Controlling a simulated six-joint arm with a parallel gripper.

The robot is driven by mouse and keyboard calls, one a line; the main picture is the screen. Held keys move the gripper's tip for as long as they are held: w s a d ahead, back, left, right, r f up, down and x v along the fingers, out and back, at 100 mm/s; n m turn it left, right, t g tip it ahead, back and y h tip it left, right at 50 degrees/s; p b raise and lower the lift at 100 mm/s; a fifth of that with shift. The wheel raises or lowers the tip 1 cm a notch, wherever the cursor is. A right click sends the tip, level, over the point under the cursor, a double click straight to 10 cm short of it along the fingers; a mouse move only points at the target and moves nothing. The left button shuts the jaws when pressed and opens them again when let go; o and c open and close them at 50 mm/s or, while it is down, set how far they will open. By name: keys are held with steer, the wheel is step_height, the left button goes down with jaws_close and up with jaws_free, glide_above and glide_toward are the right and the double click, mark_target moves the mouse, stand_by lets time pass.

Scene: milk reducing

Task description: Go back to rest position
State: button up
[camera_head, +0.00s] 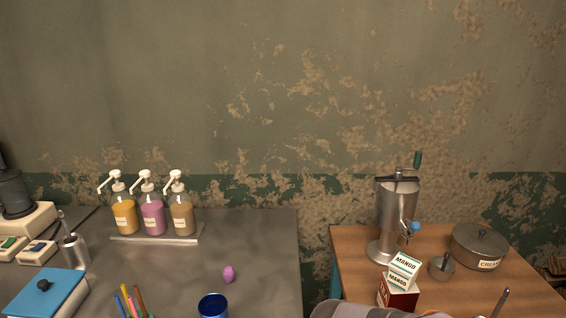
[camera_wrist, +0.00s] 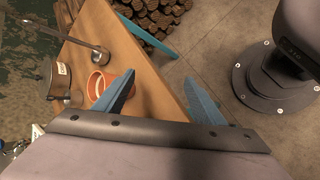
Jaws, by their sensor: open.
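My gripper (camera_wrist: 160,76) shows in the wrist view with its two blue fingers spread wide apart and nothing between them. It points past the edge of the wooden table (camera_wrist: 150,84), with the floor beyond. In the head view, a grey rounded part of my arm (camera_head: 362,311) shows at the bottom edge, in front of the wooden table. The fingers are out of sight there.
In the wrist view, an orange-rimmed cup (camera_wrist: 97,84), a long-handled ladle (camera_wrist: 72,38) and a lidded pot (camera_wrist: 60,80) are on the table. Stacked logs (camera_wrist: 152,14) lie beyond it. In the head view, a steel dispenser (camera_head: 396,215) and mango carton (camera_head: 399,290) stand at right.

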steer(key=s+a+f+m+y+b, duration=0.2)
steer(key=s+a+f+m+y, duration=0.2)
steer(key=a+f+m+y, duration=0.45)
step_height(320, 180, up, 15)
steer(key=a+n+p, duration=0.1)
steer(key=p, duration=1.6)
steer(key=shift+g, duration=0.3)
